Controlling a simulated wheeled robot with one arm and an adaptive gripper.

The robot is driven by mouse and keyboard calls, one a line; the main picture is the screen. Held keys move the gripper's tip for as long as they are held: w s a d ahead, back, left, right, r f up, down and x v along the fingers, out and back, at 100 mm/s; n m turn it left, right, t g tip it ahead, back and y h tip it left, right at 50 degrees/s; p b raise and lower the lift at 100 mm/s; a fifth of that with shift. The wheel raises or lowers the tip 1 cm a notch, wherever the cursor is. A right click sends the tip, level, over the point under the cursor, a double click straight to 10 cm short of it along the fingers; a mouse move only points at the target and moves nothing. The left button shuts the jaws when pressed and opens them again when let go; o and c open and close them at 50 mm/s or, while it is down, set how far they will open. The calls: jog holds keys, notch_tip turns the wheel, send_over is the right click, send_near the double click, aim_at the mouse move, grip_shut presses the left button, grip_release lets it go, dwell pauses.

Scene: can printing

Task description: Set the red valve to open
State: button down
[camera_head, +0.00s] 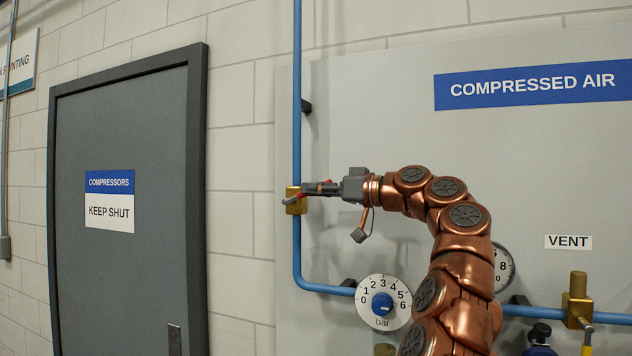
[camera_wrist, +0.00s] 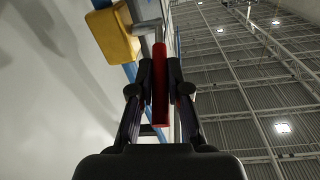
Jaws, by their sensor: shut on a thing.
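The red valve has a brass body (camera_head: 296,207) on the vertical blue pipe at the left edge of the grey panel. In the wrist view the brass body (camera_wrist: 112,36) is at upper left, with a grey stem beside it. Its red handle (camera_wrist: 160,85) lies between the two dark fingers of my gripper (camera_wrist: 160,72), which is shut on it. In the head view my gripper (camera_head: 312,188) reaches the valve from the right and hides most of the handle, so its exact angle is hard to tell there.
The blue pipe (camera_head: 297,100) runs down past the valve, then bends right. A dial marked bar (camera_head: 383,302) is below my arm. Another brass valve (camera_head: 577,305) sits at lower right under the VENT label (camera_head: 568,242). A grey door (camera_head: 130,250) is at left.

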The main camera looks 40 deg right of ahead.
jog(key=shift+a+r, duration=0.1)
jog(key=shift+r, duration=0.05)
jog(key=c, duration=1.1)
grip_release()
jog(key=shift+c, duration=0.2)
jog(key=v, duration=1.2)
jog(key=shift+r, duration=0.15)
